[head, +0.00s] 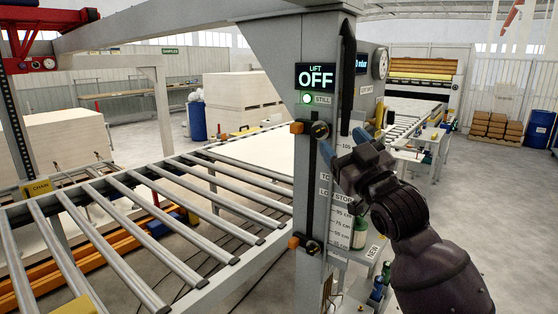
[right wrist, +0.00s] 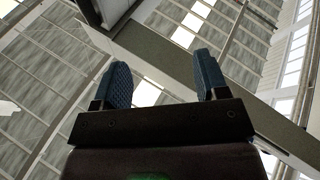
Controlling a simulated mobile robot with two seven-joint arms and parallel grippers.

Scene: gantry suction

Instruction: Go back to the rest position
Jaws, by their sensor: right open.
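My right gripper (head: 345,142) is in front of the grey gantry post (head: 283,60), to the right of its slot with the two black knobs. In the right wrist view its two blue fingers (right wrist: 162,85) stand wide apart with nothing between them, pointing up toward the roof. From the head view I cannot tell whether the fingers touch the post. The lift display (head: 316,76) on the post reads OFF, and a green lamp beside STILL is lit. My left gripper is not in view.
A roller conveyor (head: 150,218) runs across the left and front. An upper black knob (head: 320,130) and a lower one (head: 313,247) sit on the post's slotted scale. Small bottles stand low behind my right arm. The floor at right (head: 510,220) is clear.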

